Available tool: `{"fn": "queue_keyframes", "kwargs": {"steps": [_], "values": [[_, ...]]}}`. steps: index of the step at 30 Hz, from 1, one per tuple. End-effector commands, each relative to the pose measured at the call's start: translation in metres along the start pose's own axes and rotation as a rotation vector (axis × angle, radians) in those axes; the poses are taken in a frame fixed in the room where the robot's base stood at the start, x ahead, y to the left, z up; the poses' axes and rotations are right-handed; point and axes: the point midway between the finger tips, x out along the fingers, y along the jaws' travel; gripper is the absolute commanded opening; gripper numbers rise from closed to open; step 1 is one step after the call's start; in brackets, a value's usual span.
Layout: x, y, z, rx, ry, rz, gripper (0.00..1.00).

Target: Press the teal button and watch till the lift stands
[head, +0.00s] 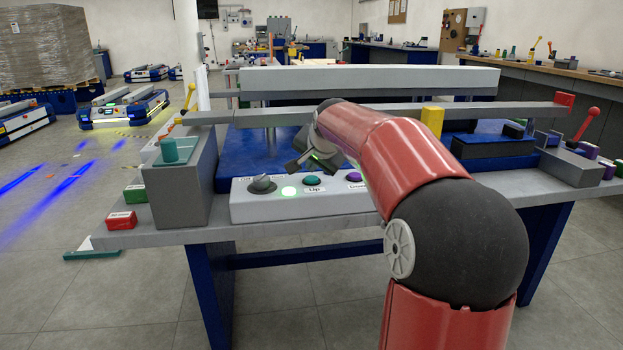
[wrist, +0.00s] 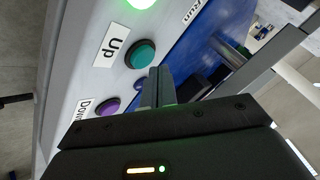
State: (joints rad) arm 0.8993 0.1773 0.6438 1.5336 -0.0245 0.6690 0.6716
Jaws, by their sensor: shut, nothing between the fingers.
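The teal button (head: 312,181) sits on a sloped light-grey control panel (head: 240,208), above the label "Up". It also shows in the wrist view (wrist: 139,53), close by the fingertips. My gripper (head: 293,166) is shut and empty, just above and behind the panel. In the wrist view its fingers (wrist: 157,82) end beside the teal button; I cannot tell whether they touch anything. The grey lift beam (head: 370,80) stands above the blue base behind the panel. Whether it moves cannot be told from one moment.
A glowing green lamp (head: 290,193) and a dark selector knob (head: 263,184) lie left of the button, a purple button (head: 355,178) marked "Down" right.

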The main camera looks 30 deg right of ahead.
Motion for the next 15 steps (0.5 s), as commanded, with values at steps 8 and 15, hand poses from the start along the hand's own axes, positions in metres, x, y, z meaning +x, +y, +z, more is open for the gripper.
{"fn": "queue_keyframes", "kwargs": {"steps": [8, 15], "values": [[0.0059, 0.0041, 0.0046, 0.000, 0.000, -0.001, 0.00], [0.0054, 0.0040, 0.0041, 0.000, 0.000, 0.000, 0.00]]}}
